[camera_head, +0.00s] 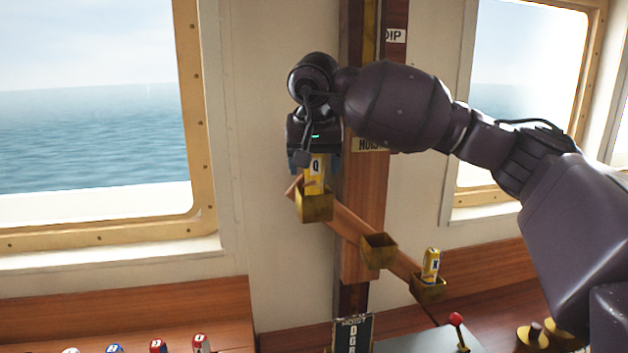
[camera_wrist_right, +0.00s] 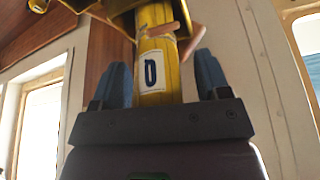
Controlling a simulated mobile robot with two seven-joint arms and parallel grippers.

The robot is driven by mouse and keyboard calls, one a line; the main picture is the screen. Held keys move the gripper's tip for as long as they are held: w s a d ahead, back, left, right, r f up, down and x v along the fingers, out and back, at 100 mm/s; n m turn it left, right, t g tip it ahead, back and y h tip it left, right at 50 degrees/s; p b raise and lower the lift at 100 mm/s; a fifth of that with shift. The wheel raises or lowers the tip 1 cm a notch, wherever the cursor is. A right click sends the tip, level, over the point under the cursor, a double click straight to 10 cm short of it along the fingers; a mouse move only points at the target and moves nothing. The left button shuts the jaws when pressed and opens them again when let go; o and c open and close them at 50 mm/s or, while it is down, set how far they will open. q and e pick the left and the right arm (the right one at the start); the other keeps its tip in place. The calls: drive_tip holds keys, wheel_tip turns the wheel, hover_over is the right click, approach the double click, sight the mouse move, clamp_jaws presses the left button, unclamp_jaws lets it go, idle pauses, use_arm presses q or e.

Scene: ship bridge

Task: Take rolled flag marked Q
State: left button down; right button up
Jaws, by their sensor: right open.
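The rolled yellow flag marked Q (camera_head: 315,181) stands upright in the top-left brass holder (camera_head: 314,206) of a slanting wooden rack (camera_head: 350,224). My right gripper (camera_head: 314,161) is above that holder, pointing down. Its blue fingers are open on either side of the flag's upper part. In the right wrist view the flag (camera_wrist_right: 156,55) lies between the two fingers (camera_wrist_right: 162,84), with visible gaps to both. The flag's top end is hidden by the gripper in the head view. My left gripper is not in view.
The middle brass holder (camera_head: 379,250) looks empty. Another rolled yellow flag (camera_head: 431,264) stands in the lower-right holder (camera_head: 428,288). A wooden post carries the rack between two windows. Below are a hoist board (camera_head: 352,334), a red-knobbed lever (camera_head: 457,320) and several small coloured items.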

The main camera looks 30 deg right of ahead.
drive_tip(key=c, duration=1)
